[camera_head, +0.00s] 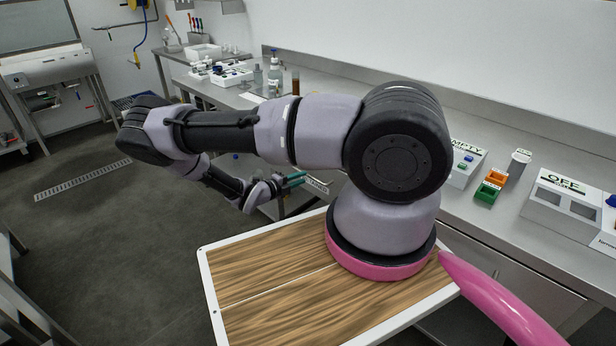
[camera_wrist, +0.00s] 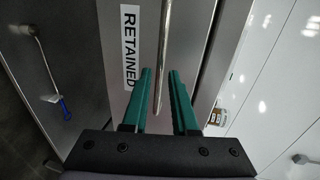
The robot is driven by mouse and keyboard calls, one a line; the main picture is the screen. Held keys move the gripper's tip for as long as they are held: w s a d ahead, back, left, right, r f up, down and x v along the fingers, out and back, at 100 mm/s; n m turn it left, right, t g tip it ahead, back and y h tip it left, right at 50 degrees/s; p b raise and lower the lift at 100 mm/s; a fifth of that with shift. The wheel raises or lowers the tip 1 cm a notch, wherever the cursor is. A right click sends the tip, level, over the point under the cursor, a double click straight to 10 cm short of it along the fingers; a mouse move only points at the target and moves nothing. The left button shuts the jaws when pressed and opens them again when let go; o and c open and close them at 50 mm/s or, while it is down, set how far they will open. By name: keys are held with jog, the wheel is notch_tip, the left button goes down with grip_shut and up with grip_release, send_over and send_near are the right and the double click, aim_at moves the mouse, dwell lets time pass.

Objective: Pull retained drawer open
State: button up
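The retained drawer (camera_wrist: 190,30) has a grey front with a white label (camera_wrist: 129,45) reading RETAINED, turned sideways in the wrist view. Its thin metal bar handle (camera_wrist: 161,60) runs nearly upright in that view. My gripper (camera_wrist: 160,74) has two green fingers, parted and pointing at the drawer front. The handle shows in the gap between the fingers, and a gap shows on each side of it. I cannot tell how deep the handle sits between the tips. In the head view my gripper (camera_head: 297,179) is beside the drawer label (camera_head: 318,184), below the counter. The drawer front is mostly hidden by my arm there.
A blue-handled tool (camera_wrist: 64,108) shows at the wrist view's left. Open floor (camera_head: 120,240) lies to the left.

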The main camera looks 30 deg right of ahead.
aim_at(308, 176)
jog(key=shift+x, duration=2.2)
grip_shut()
